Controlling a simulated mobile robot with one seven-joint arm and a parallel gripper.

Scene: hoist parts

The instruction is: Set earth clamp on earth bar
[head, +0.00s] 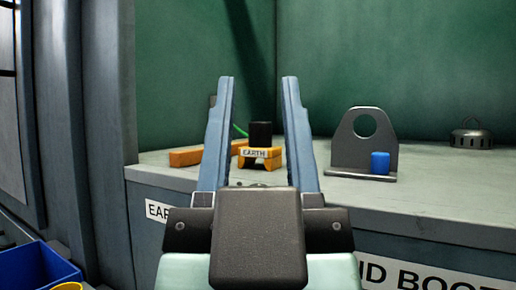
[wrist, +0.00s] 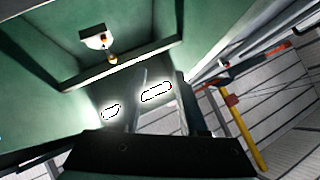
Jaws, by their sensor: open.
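The earth clamp (head: 261,158) is an orange piece labelled EARTH with a black block on top. It stands upright on the grey ledge in the head view and shows between my fingers. My gripper (head: 257,80) is open and empty, its two blue-grey fingers pointing up in front of the ledge. An orange bar (head: 187,156) lies on the ledge to the left of the clamp, partly behind my left finger. I cannot tell whether it is the earth bar. A bit of green cable (head: 240,131) shows behind the clamp. The wrist view does not show the clamp.
A grey plate with a round hole (head: 350,145) stands on the ledge (head: 440,207) at right, with a blue cylinder (head: 380,163) before it. A blue bin (head: 32,275) is low left. Green walls close the back.

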